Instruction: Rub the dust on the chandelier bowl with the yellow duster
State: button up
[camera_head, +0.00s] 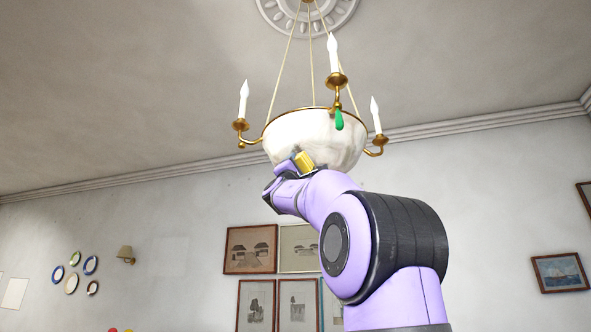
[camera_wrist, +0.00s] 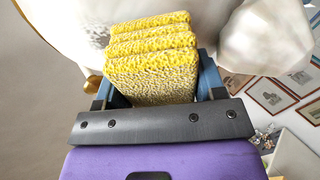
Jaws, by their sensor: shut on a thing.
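The chandelier bowl (camera_head: 318,132) is white with a gold rim and hangs from the ceiling on thin rods. In the wrist view its pale surface (camera_wrist: 75,25) fills the top behind the duster. The yellow duster (camera_head: 304,161) is a ridged, spongy block with greyish specks on its near face; it also shows in the wrist view (camera_wrist: 152,75). My gripper (camera_wrist: 155,90) is shut on the duster, with a blue finger on each side. The duster is at the underside of the bowl, left of its middle. I cannot tell whether it touches.
Gold arms with white candles (camera_head: 243,100) stick out around the bowl. A green drop (camera_head: 338,119) hangs at its front rim. Framed pictures (camera_head: 250,249), plates (camera_head: 71,283) and a wall lamp (camera_head: 125,255) are on the far wall. Open air surrounds the chandelier.

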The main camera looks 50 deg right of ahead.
aim_at(296, 140)
jog(key=shift+d+r, duration=0.25)
jog(key=shift+r, duration=0.1)
jog(key=shift+a+r, duration=0.1)
jog(key=shift+s+a+r, duration=0.4)
jog(key=shift+a+r, duration=0.1)
jog(key=shift+a, duration=0.15)
jog(key=shift+s+a+r, duration=0.35)
jog(key=shift+a+r, duration=0.1)
jog(key=shift+a, duration=0.2)
jog(key=shift+s+a+r, duration=0.35)
jog(key=shift+a+r, duration=0.25)
jog(key=shift+s+a+r, duration=0.35)
jog(key=shift+a+r, duration=0.2)
jog(key=shift+r, duration=0.2)
jog(key=shift+w+d+f, duration=0.5)
jog(key=shift+d+f, duration=0.3)
jog(key=shift+d, duration=0.05)
jog(key=shift+w+d+f, duration=0.5)
jog(key=shift+d+f, duration=0.3)
jog(key=shift+d, duration=0.05)
jog(key=shift+w+d+f, duration=0.5)
jog(key=shift+d+f, duration=0.3)
jog(key=shift+d, duration=0.05)
jog(key=w+v, duration=0.1)
jog(key=v, duration=0.4)
jog(key=shift+s+a+f, duration=0.3)
jog(key=shift+a+f, duration=0.05)
jog(key=shift+f, duration=0.1)
